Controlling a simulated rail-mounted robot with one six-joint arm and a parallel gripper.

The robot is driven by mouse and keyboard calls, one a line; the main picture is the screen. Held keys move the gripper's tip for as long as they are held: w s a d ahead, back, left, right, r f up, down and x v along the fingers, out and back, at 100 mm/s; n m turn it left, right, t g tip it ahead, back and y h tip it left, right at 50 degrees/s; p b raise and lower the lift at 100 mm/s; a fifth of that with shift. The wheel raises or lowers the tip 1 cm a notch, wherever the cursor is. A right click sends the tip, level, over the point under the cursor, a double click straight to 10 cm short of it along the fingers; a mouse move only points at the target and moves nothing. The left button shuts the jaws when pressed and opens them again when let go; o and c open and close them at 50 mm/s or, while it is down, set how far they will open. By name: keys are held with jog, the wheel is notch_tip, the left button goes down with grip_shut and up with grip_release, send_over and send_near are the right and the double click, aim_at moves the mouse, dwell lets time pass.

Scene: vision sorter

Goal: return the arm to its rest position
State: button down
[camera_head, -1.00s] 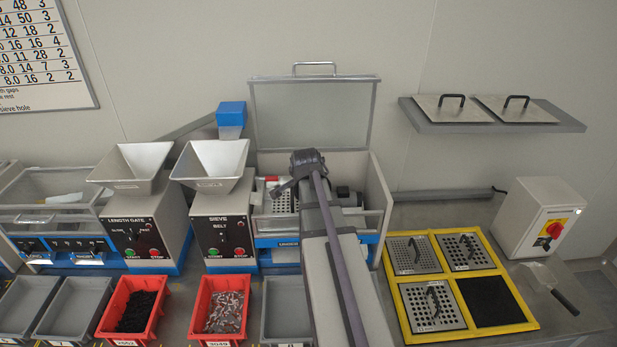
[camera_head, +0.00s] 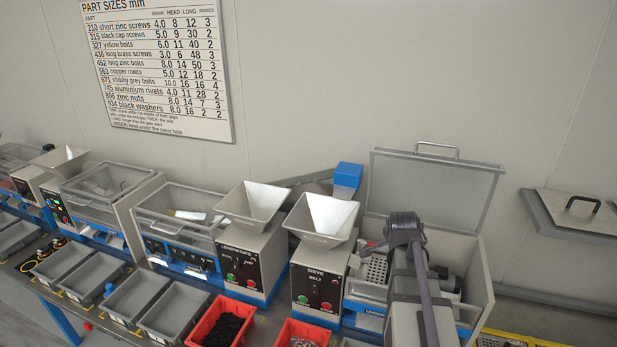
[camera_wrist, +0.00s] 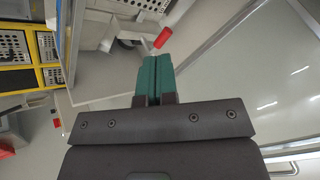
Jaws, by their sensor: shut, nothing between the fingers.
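My arm (camera_head: 418,290) reaches up from the bottom right of the head view, in front of the sieve machine's open bin (camera_head: 478,268). My gripper's fingers are hidden behind the arm's end there. In the wrist view, the green fingertips of my gripper (camera_wrist: 153,76) lie side by side, closed, with nothing between them. Behind them are the bin interior and a small red part (camera_wrist: 163,38), apart from the fingers.
The raised clear lid (camera_head: 432,190) stands behind my arm. The sieve hopper (camera_head: 322,217) and a blue box (camera_head: 347,175) are to its left. Red bins (camera_head: 222,325) and grey bins (camera_head: 172,312) line the front. A shelf (camera_head: 575,213) is on the right wall.

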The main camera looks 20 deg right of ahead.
jog(key=s+a+f+n+g+y+b, duration=0.1)
jog(key=s+a+f+n+b, duration=0.1)
jog(key=a+n, duration=0.3)
jog(key=s+a+f+n+g+y+b, duration=0.2)
jog(key=s+a+f+n, duration=0.2)
jog(key=a, duration=1)
jog(key=s+a+f+n+g+y+b, duration=0.1)
jog(key=s+a+f+n+g+b, duration=0.1)
jog(key=a+n, duration=0.5)
jog(key=s+a+f, duration=0.1)
jog(key=a, duration=0.2)
jog(key=shift+s+n, duration=0.4)
jog(key=shift+f, duration=0.1)
